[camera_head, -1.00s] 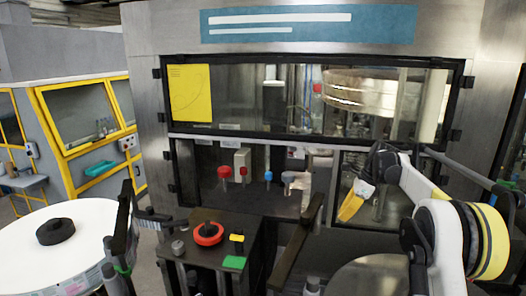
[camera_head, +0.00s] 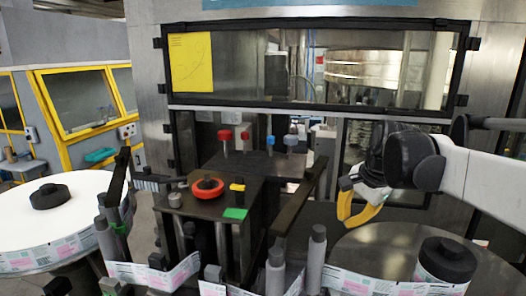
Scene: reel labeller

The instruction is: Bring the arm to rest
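My gripper (camera_head: 360,208) is at the right of the head view, in front of the machine and above the dark round plate (camera_head: 395,248). Its yellow fingers point down and to the left. They look apart, with nothing visible between them. My white arm comes in from the right edge, with a dark wrist part behind the fingers.
The labelling machine (camera_head: 300,112) with its windowed door stands behind. A white label reel (camera_head: 80,215) is at the far left. Grey rollers (camera_head: 317,250) and a label strip (camera_head: 150,275) run along the front.

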